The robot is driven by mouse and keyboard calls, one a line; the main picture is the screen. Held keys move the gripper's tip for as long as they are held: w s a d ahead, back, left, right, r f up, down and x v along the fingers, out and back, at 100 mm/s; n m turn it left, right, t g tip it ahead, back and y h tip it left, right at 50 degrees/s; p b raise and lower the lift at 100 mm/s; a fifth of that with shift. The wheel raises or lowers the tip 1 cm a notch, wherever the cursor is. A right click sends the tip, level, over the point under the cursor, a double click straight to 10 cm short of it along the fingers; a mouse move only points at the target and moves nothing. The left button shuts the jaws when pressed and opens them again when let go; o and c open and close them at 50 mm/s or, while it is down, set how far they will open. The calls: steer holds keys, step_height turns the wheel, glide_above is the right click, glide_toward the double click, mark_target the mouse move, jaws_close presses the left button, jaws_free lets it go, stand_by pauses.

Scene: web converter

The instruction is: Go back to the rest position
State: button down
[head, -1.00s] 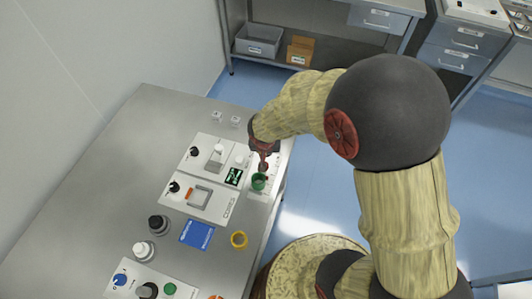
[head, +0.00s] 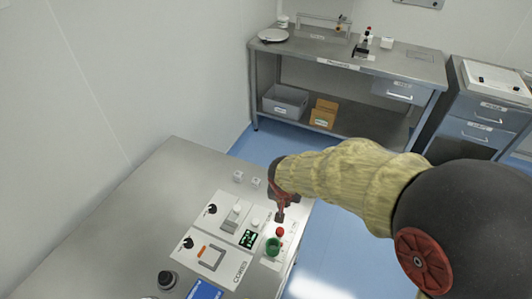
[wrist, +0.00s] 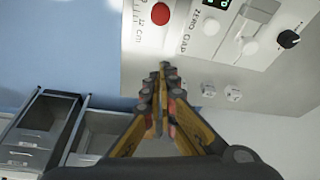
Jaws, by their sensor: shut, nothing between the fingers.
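My gripper (head: 281,216) is shut and empty, its fingers pointing down over the right edge of the steel bench's control panel. The exact gap between tips and panel cannot be told. My arm reaches in from the right.
The steel bench (head: 130,205) has knobs, a small display (head: 249,238) and two small white blocks (head: 247,180). A second workbench (head: 345,62) stands at the back with a grey bin (head: 285,101) and cardboard box (head: 323,113) below. Blue floor lies between.

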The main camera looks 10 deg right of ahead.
steer(key=s+d+r+n+g, duration=0.15)
steer(key=s+r+n, duration=0.25)
steer(key=s, duration=0.5)
steer(key=s+r+t, duration=0.1)
steer(key=s+r, duration=0.4)
steer(key=r, duration=0.4)
steer(key=s+d+r+t+y, duration=0.1)
steer(key=s+r, duration=0.3)
steer(key=r, duration=0.4)
steer(key=shift+s+d+r+t, duration=0.2)
steer(key=shift+s+r+t, duration=0.2)
steer(key=shift+t, duration=0.35)
steer(key=shift+r, duration=0.1)
